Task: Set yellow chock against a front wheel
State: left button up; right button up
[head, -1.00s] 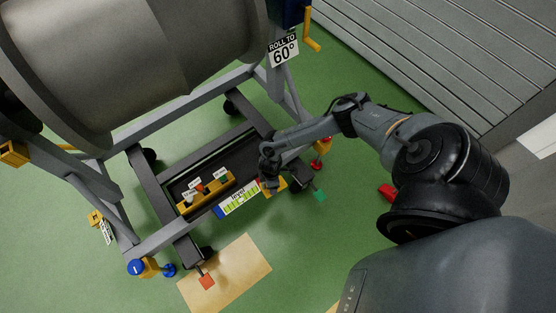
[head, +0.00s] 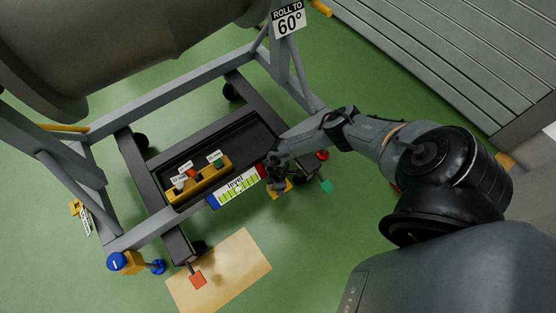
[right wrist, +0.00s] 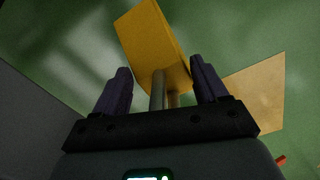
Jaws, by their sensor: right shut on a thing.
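My right gripper (head: 281,177) is low beside the front right corner of the stand's grey base frame. It is shut on the yellow chock (head: 279,192), which also shows in the right wrist view (right wrist: 155,45) beyond the fingers (right wrist: 160,88), with grey posts between them. One front wheel (head: 198,247) shows at the lower left corner, beside an orange-red tag (head: 198,279). The right front corner is mostly hidden by my gripper and forearm; a green tag (head: 327,186) shows there. I cannot tell whether the chock touches a wheel. My left gripper is not in view.
A tan board (head: 235,283) lies on the green floor. Blue-topped yellow jack (head: 122,262) stands at left. Grey ribbed platform (head: 440,50) is at upper right.

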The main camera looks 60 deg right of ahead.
notch_tip(320, 180, down, 9)
jog(key=b, duration=0.5)
jog(key=shift+r, duration=0.2)
notch_tip(320, 180, down, 4)
jog(key=b, duration=0.4)
jog(key=shift+f, duration=0.15)
jog(key=o, duration=1.6)
jog(key=shift+c, duration=0.2)
